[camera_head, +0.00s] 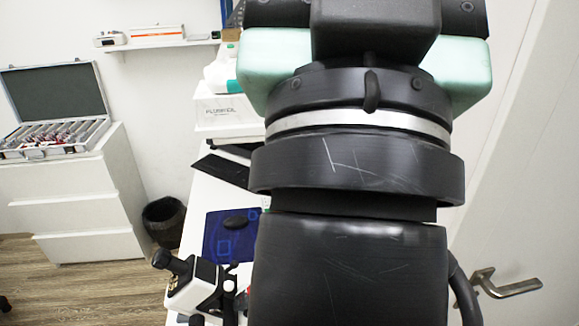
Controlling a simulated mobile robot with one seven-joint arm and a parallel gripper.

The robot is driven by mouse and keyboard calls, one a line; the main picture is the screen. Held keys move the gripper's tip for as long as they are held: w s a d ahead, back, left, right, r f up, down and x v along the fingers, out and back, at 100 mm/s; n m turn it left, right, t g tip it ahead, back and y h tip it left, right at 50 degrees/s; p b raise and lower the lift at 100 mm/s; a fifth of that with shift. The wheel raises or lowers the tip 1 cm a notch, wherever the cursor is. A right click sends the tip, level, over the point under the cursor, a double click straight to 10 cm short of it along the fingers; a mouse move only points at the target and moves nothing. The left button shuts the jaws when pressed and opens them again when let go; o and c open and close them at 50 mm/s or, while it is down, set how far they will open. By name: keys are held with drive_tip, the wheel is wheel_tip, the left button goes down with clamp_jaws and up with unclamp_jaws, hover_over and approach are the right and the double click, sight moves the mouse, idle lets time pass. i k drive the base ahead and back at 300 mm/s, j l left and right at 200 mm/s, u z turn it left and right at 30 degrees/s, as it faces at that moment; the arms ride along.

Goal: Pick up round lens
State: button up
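An open lens case (54,105) lies on top of a white drawer cabinet at the left, its dark-lined lid raised at the back. Rows of small pieces (62,136) fill its tray, some with reddish parts. They look like trial lenses, but they are too small to tell one round lens from another. No single loose round lens can be made out. My gripper is not in view, so its state and its distance from the case cannot be seen. Large dark parts close to the camera hide the middle and right of the view.
The white drawer cabinet (60,193) stands on a wooden floor (80,285). A black bin (163,220) is right of it. A white table (200,196) carries a blue mat (228,240) with a dark mouse (236,223). A white joystick device (195,287) is in front. A door handle (505,287) is at right.

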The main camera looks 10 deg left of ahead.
sight(241, 298)
drive_tip(key=j+z, duration=0.2)
drive_tip(key=j, duration=0.35)
drive_tip(key=k+j+z, duration=0.2)
drive_tip(key=j, duration=0.35)
drive_tip(key=j+z, duration=0.2)
drive_tip(key=j, duration=0.35)
drive_tip(key=i+j, duration=0.1)
drive_tip(key=i, duration=0.35)
drive_tip(key=z, duration=0.05)
